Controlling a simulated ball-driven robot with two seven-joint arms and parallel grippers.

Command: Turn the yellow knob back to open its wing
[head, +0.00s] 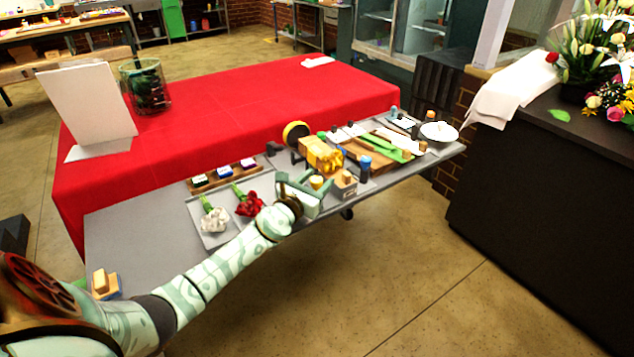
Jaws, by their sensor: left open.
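My left gripper (306,186) reaches in from the lower left over the grey bench (130,232), its jaws open. A small yellow round-topped knob (317,182) shows at its fingers, apparently between or just beyond them; contact cannot be told. A yellow boxy piece (321,156) stands just behind the gripper. I cannot tell which part is the wing or how it stands; the gripper hides part of this area. My right gripper is not in view.
A tray (212,238) with a white and a red flower lies left of the gripper. A wooden block (345,182) and blue-topped cylinder (364,167) stand close right. A white bowl (439,132) sits at the bench's right end. A red-covered table (230,118) is behind.

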